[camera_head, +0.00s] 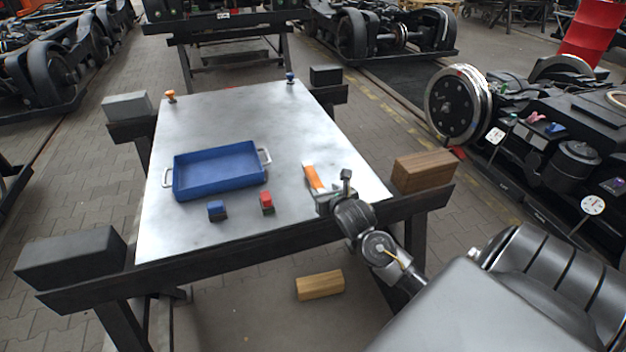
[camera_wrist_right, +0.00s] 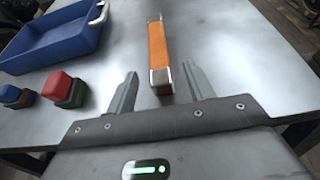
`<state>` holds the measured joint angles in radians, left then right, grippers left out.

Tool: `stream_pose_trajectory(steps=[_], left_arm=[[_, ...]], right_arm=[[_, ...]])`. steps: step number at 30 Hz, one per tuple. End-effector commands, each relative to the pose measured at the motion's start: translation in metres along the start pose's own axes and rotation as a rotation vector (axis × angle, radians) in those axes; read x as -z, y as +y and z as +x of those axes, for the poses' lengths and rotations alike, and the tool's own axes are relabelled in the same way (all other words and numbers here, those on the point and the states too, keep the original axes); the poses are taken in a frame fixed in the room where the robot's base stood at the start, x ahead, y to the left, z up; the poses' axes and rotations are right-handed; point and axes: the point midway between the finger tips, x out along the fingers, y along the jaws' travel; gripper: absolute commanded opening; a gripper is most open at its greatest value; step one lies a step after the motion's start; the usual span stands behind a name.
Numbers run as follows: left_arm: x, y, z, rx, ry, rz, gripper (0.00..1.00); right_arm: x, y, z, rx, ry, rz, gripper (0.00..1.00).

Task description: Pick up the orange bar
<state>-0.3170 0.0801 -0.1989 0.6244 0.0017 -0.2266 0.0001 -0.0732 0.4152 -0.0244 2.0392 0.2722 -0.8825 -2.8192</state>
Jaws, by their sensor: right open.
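The orange bar (camera_head: 314,177) lies on the metal tabletop, right of the blue tray. In the right wrist view the bar (camera_wrist_right: 157,48) points away from me, with a silvery near end. My right gripper (camera_wrist_right: 158,88) is open, its two fingers apart, with the near end of the bar between or just beyond their tips; I cannot tell the height. In the head view my right gripper (camera_head: 322,196) hides the bar's near end. My left gripper is not in view.
The blue tray (camera_head: 190,190) with white handles sits left of the bar. A red block (camera_head: 266,200) and a blue block (camera_head: 216,208) stand near the front edge. A wooden block (camera_head: 424,170) rests at the right corner. The tabletop behind the bar is clear.

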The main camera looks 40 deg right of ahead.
Motion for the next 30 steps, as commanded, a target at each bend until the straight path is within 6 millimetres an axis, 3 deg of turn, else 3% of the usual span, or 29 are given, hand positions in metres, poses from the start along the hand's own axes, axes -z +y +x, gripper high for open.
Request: stream_pose_trajectory(steps=[3,11,21,29,30], left_arm=[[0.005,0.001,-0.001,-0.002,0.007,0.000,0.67],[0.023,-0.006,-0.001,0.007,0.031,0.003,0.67],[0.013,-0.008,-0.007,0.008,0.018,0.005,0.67],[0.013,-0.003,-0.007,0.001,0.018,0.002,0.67],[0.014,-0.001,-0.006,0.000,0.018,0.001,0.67]], right_arm=[[-0.001,0.000,0.013,-0.001,0.000,0.000,0.53],[-0.001,0.002,0.022,-0.002,0.000,0.002,0.53],[-0.001,0.003,0.066,-0.002,0.000,0.003,0.53],[-0.001,0.003,0.069,-0.003,0.000,0.001,0.53],[-0.001,0.003,0.069,-0.003,0.000,0.001,0.49]])
